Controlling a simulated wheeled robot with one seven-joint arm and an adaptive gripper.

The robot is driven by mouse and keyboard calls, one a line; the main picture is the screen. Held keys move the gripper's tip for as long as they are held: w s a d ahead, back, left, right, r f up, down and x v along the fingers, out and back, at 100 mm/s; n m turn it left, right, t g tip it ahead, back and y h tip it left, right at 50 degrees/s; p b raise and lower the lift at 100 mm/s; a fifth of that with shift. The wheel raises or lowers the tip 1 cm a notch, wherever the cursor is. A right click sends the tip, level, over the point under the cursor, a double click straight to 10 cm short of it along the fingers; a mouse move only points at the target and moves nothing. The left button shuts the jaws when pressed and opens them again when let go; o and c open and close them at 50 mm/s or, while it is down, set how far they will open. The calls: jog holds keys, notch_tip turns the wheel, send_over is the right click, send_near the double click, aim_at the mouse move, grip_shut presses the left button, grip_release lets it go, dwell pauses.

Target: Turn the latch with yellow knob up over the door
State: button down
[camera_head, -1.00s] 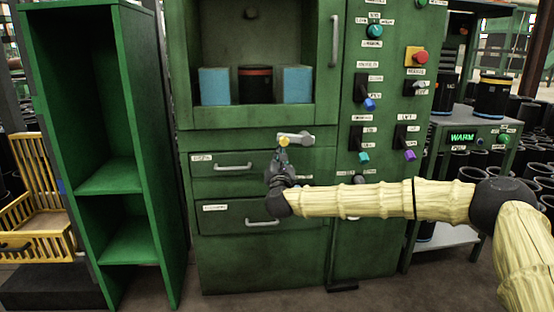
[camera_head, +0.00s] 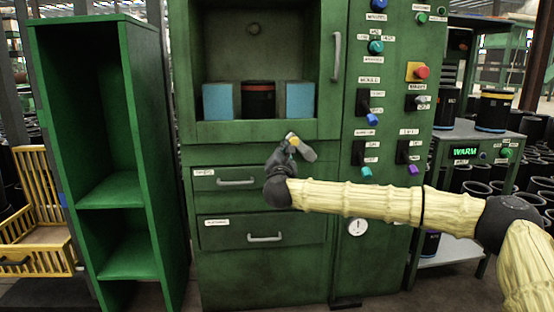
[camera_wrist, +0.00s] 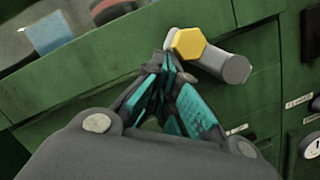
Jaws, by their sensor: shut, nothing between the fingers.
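The latch (camera_head: 307,153) is a short grey bar with a yellow knob (camera_head: 293,141) on its left end. It sits just below the door (camera_head: 230,132), a green frame around an opening with a vertical handle. The bar is tilted, knob end up and left, right end lower. In the wrist view the knob (camera_wrist: 188,43) is a yellow hexagon in front of the bar (camera_wrist: 228,66). My gripper (camera_head: 288,151) is shut and empty, with its fingertips (camera_wrist: 168,62) close against the knob's lower left side; I cannot tell if they touch.
Two drawers (camera_head: 235,182) with bar handles lie below the latch. A panel of switches and buttons (camera_head: 385,100) stands to the right. Blue blocks (camera_head: 218,101) and a black can (camera_head: 258,100) stand inside the opening. An open green shelf (camera_head: 120,190) is at left.

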jog(key=shift+m, duration=0.9)
jog(key=d+r, duration=0.2)
jog(key=r, duration=0.1)
jog(key=d+r, duration=0.1)
jog(key=shift+w+r+b, duration=0.15)
jog(key=shift+w+b, duration=0.05)
jog(key=shift+b, duration=0.1)
jog(key=shift+d+r, duration=0.8)
jog(key=shift+d, duration=0.25)
jog(key=shift+a, duration=0.15)
jog(key=p, duration=0.2)
send_near(291, 137)
jog(key=s+a+r, duration=0.1)
jog(key=r, duration=0.1)
jog(key=s+a+r, duration=0.1)
jog(key=s+r, duration=0.1)
jog(key=shift+a, duration=0.4)
